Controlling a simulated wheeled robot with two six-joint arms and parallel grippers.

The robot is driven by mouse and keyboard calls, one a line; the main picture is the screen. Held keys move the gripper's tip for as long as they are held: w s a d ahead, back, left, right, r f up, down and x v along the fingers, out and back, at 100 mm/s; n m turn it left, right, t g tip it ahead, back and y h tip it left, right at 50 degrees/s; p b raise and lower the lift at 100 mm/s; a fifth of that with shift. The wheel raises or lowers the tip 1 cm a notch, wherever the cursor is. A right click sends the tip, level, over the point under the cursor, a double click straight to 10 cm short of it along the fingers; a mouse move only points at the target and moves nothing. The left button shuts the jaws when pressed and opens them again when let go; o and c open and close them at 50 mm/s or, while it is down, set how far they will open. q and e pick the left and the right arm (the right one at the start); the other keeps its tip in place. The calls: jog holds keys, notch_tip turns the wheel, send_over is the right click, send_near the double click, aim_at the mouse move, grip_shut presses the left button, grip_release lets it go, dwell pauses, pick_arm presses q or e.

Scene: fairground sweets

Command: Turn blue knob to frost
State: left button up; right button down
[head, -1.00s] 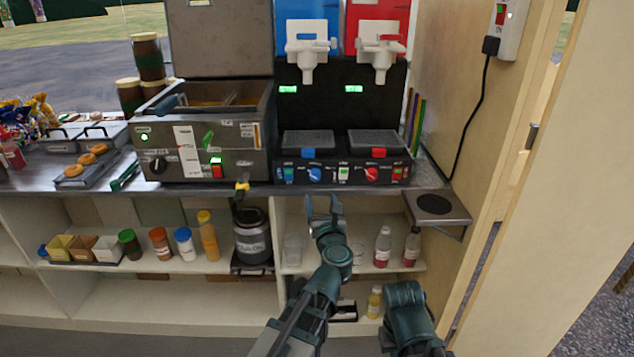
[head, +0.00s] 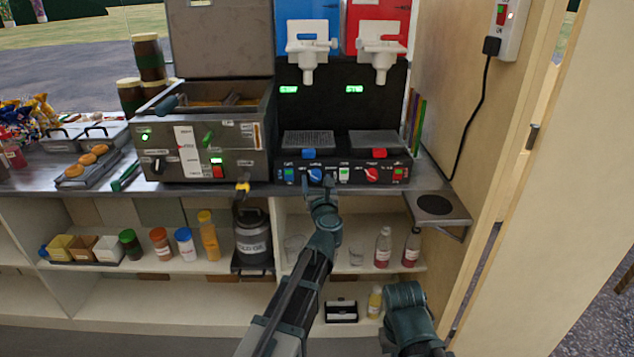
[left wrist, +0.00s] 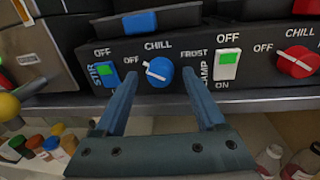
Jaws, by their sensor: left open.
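The slush machine (head: 340,105) stands on the counter with a row of controls along its lower front. The blue knob (head: 315,174) sits left of centre in that row. In the left wrist view the blue knob (left wrist: 158,72) has a white pointer aimed up and left, between OFF and CHILL; FROST is marked to its right. My left gripper (head: 321,182) is open just in front of the panel, and its fingers (left wrist: 160,92) stand on either side below the knob, with no clear contact. The right gripper is not visible; only part of my right arm shows.
A white rocker switch (left wrist: 227,66) and a red knob (left wrist: 296,62) lie right of the blue knob. A blue switch (left wrist: 104,77) lies left. The fryer (head: 205,150) stands left on the counter. Bottles (head: 383,247) stand on the shelf below.

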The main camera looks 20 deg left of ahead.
pick_arm(q)
grip_shut()
dwell(0.3)
jog(key=m+b, duration=0.1)
jog(key=m, duration=0.4)
jog(key=shift+f+m+t+b, duration=0.15)
jog(key=shift+m+t+b, duration=0.15)
jog(key=shift+m, duration=0.1)
jog(key=m, duration=0.3)
jog(key=m+t+b, duration=0.1)
jog(key=m, duration=0.2)
jog(key=shift+m+h, duration=0.4)
jog(key=m, duration=0.6)
jog(key=shift+a+h, duration=0.1)
jog(key=shift+h, duration=0.3)
jog(key=m, duration=0.3)
jog(key=m+h, duration=0.1)
jog(key=m, duration=0.3)
jog(key=shift+a+t, duration=0.1)
jog(key=shift+t, duration=0.2)
jog(key=shift+m, duration=0.3)
jog(key=shift+s, duration=0.1)
